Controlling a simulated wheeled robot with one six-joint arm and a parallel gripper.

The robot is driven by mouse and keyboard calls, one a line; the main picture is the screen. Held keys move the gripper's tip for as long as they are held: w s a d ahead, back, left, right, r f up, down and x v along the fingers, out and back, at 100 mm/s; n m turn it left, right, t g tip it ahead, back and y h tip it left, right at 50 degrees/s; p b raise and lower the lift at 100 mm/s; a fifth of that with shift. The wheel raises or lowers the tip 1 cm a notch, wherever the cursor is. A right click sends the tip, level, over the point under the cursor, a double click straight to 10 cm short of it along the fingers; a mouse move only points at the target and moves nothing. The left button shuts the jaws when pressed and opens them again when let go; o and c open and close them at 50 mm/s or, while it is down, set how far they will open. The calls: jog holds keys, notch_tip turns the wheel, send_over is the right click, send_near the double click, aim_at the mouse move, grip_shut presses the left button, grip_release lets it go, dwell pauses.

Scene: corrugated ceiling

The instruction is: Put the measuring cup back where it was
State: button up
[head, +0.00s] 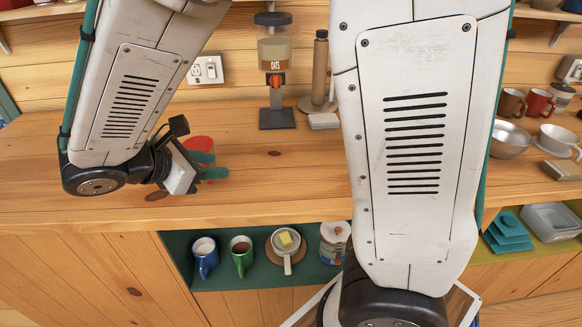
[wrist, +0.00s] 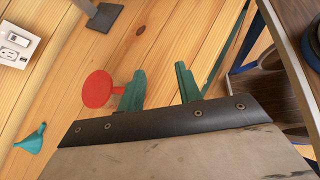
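A red round object (wrist: 98,89) with a short stub, perhaps the measuring cup, shows in the wrist view beside the left finger. The finger hides the end of its stub, and I cannot tell whether they touch. In the head view the red object (head: 199,143) shows just beyond the green fingers, over or on the wooden counter. My gripper (wrist: 160,84) has its two green fingers apart, with bare wood showing between them. In the head view my gripper (head: 207,165) is low over the left part of the counter.
A teal funnel (wrist: 32,138) shows in the wrist view. An oats dispenser (head: 274,62) stands at the back. The shelf below holds a blue mug (head: 205,257), a green mug (head: 241,255) and a canister (head: 334,243). A metal bowl (head: 510,142) stands at right. The middle counter is bare.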

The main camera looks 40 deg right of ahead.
jog(key=s+d+r+m+y, duration=0.3)
jog(key=s+m+y, duration=0.2)
jog(key=s+m, duration=0.3)
jog(key=s+d+r+m+y, duration=0.3)
jog(key=s+m+y, duration=0.3)
jog(key=s+m, duration=0.3)
jog(key=shift+s+d+r+m+g, duration=0.15)
jog(key=shift+s+d+m+g, duration=0.15)
jog(key=shift+s+d, duration=0.35)
jog(key=shift+w+d, duration=0.15)
